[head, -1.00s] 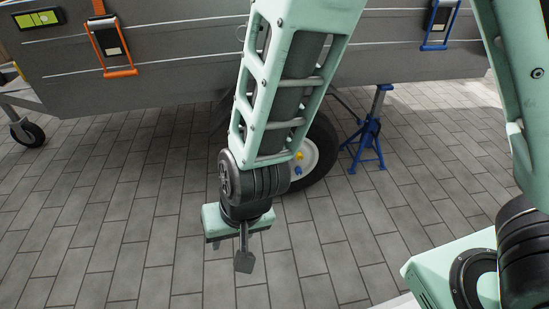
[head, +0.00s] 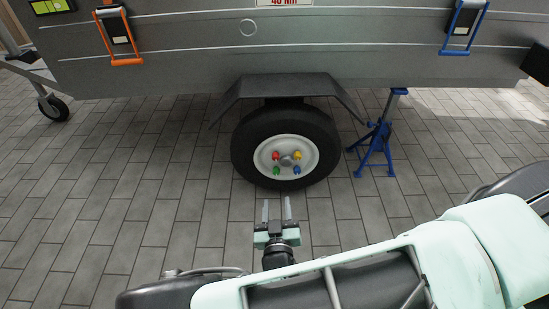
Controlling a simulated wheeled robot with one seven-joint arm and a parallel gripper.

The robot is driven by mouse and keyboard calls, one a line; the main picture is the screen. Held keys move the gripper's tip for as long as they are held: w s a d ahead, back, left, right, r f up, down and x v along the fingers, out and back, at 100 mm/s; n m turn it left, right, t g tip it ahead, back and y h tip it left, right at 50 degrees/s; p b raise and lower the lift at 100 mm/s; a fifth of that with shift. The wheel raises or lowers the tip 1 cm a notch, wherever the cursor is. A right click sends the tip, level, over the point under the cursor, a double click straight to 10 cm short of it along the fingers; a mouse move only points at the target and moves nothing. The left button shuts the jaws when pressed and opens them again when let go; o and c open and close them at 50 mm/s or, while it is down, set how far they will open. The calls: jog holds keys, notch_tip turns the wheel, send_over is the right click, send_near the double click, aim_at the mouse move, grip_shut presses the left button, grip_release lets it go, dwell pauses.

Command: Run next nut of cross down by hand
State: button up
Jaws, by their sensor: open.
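The wheel (head: 242,158) sits under the grey trailer, a black tyre around a white rim (head: 308,152). Several coloured nuts stand in a square around the hub (head: 286,160): a red nut (head: 276,155) upper left, a yellow nut (head: 297,155) upper right, a green nut (head: 276,171) lower left and a blue nut (head: 296,170) lower right. How far each is run down is too small to tell. My gripper (head: 276,208) is in front of and below the wheel, fingers pointing at it. It is open and empty, apart from the nuts.
A blue jack stand (head: 376,140) stands right of the wheel. A dark mudguard (head: 285,84) covers the tyre's top. The grey trailer side (head: 190,50) carries an orange-framed holder (head: 121,35) and a blue-framed holder (head: 463,27). The paving left of the wheel is clear.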

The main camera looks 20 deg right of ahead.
aim_at(276, 157)
jog(key=b+x, duration=0.6)
jog(key=x, duration=1)
jog(key=shift+w+b, duration=0.25)
jog(key=shift+b, duration=0.05)
jog(key=shift+w+d+r, duration=0.1)
jog(key=shift+w+d, duration=0.1)
jog(key=shift+w, duration=0.25)
grip_shut()
